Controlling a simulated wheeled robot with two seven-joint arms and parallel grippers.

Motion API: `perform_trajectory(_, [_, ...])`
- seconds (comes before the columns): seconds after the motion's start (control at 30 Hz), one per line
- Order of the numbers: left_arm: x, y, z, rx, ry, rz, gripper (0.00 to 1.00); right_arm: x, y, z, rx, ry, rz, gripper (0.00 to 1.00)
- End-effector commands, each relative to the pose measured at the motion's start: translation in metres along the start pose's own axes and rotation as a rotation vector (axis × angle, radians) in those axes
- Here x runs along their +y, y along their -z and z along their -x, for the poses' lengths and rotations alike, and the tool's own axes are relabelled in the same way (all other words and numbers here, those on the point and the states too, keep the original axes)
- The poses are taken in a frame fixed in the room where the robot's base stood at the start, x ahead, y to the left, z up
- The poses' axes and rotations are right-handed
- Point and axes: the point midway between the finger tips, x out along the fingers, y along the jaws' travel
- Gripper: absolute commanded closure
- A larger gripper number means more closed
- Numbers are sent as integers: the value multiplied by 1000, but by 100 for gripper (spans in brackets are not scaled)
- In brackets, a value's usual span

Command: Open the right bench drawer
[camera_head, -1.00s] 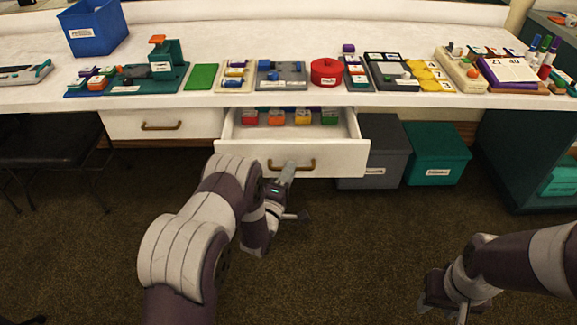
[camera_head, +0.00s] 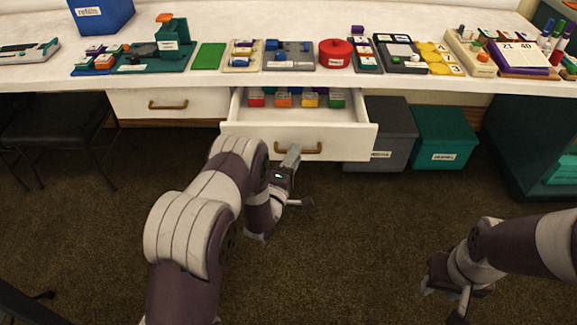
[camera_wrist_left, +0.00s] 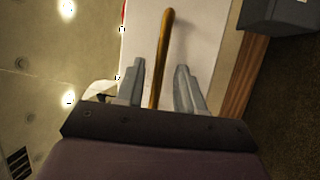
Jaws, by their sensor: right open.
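The right bench drawer (camera_head: 245,140) is pulled out from under the bench, and its inside shows. Its brass handle (camera_head: 311,152) is on the white front; in the left wrist view the handle (camera_wrist_left: 162,50) runs between my left gripper's two fingers. My left gripper (camera_head: 291,155) is at the handle's left part in the head view. Its fingers (camera_wrist_left: 158,85) stand apart with a gap on each side of the handle. My right gripper (camera_head: 442,300) is open and empty, low at the right, well away from the drawer.
Several coloured blocks (camera_head: 283,100) lie at the back of the drawer. A closed drawer (camera_head: 135,104) is to its left. A grey bin (camera_head: 395,130) and a green bin (camera_head: 445,135) stand to its right. A dark chair (camera_head: 50,130) is at the left. The carpet in front is clear.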

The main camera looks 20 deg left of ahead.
Motion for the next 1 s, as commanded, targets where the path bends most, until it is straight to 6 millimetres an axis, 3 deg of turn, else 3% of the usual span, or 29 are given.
perform_trajectory(0.3, [1,1,82,3,7,2,63,0,2,15,0,0,0,57])
perform_trajectory(0.43, [0,1,106,2,3,0,63,0,2,15,0,0,0,57])
perform_trajectory(0.6, [0,0,119,1,2,1,63,0,2,16,0,0,0,57])
perform_trajectory(1.0, [0,0,119,0,2,1,63,0,2,16,0,0,0,57])
